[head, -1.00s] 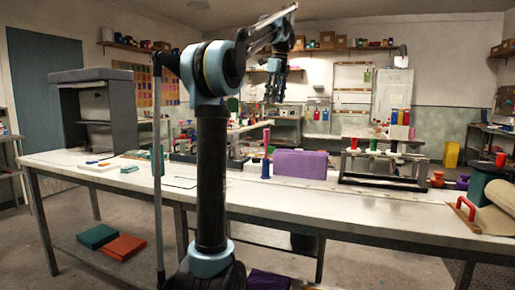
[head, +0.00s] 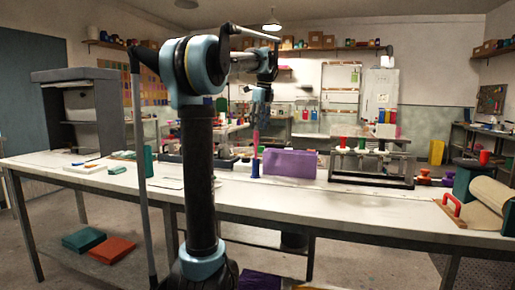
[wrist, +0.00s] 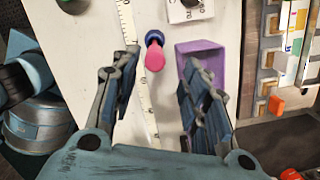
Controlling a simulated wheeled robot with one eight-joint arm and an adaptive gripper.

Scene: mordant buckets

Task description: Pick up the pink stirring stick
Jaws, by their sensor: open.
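The pink stirring stick (head: 256,139) stands upright in a small blue holder (head: 255,168) on the white table. In the wrist view the pink stick (wrist: 155,60) is seen nearly end-on from above, with the blue holder (wrist: 154,37) at its foot. My gripper (head: 262,98) points down above the stick. In the wrist view my gripper (wrist: 160,62) is open, and the stick shows between its two fingers. I cannot tell how far the fingertips are above its top.
A purple box (head: 290,163) stands just right of the holder, close to my right finger in the wrist view. A metal rack (head: 372,165) with coloured funnels is further right. A ruler strip (wrist: 143,95) lies beside the holder. The table's front is mostly clear.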

